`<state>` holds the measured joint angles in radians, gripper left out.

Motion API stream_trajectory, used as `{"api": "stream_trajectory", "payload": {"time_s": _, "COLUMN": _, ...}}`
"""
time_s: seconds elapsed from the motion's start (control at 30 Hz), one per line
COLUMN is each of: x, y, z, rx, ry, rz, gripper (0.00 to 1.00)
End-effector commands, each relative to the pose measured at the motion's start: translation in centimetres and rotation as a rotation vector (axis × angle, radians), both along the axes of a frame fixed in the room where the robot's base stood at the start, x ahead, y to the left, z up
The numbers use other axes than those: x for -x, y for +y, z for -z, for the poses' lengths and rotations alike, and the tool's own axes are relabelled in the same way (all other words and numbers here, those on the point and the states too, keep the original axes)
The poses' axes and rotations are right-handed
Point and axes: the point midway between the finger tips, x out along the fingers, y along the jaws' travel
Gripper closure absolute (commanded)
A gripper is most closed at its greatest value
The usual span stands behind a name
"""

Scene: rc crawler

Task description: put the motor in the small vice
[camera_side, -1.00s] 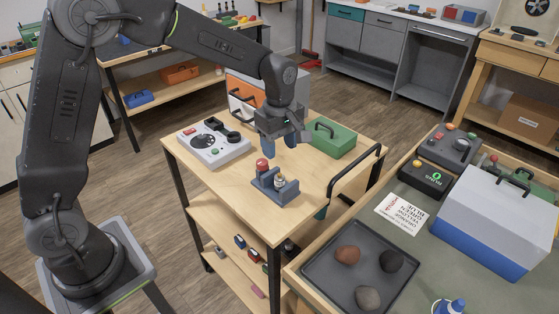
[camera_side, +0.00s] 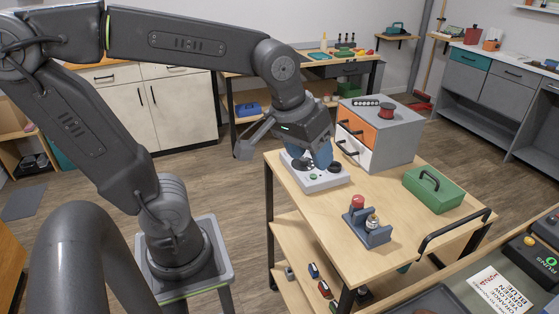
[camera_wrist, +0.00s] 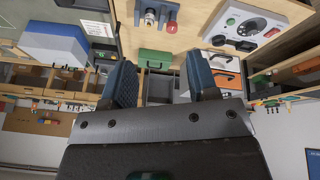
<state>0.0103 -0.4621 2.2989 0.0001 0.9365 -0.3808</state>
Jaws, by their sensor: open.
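The holder also shows upside down at the top of the wrist view (camera_wrist: 152,27). My gripper (camera_side: 311,158) is open, with blue fingers, over or beside the white control box (camera_side: 322,184), left of the holder. The fingers hide part of the control box.
A grey cabinet (camera_side: 395,133) with orange and white drawers stands behind the control box. A green case (camera_side: 433,188) sits to the right on the cart. A black handle (camera_side: 455,230) rises at the cart's right edge. The cart top (camera_side: 305,214) in front is clear.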

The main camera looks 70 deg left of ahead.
Motion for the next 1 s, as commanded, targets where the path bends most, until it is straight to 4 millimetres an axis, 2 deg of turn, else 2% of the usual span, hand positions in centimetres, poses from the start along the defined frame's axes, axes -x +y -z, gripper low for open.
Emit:
{"api": "stream_trajectory", "payload": {"time_s": 0.03, "x": 1.6, "y": 0.1, "z": -0.1, "rx": -0.030, "ry": -0.035, "rz": 0.071, "gripper": 0.46}}
{"api": "stream_trajectory", "payload": {"time_s": 0.1, "x": 3.2, "y": 0.2, "z": 0.2, "rx": -0.073, "ry": -0.068, "rz": 0.167, "gripper": 0.46}}
{"api": "stream_trajectory", "payload": {"time_s": 0.3, "x": 5.5, "y": 0.3, "z": 0.8, "rx": -0.149, "ry": -0.119, "rz": 0.319, "gripper": 0.46}}
{"api": "stream_trajectory", "payload": {"time_s": 1.0, "x": 5.7, "y": 0.3, "z": 0.9, "rx": -0.159, "ry": -0.123, "rz": 0.336, "gripper": 0.46}}
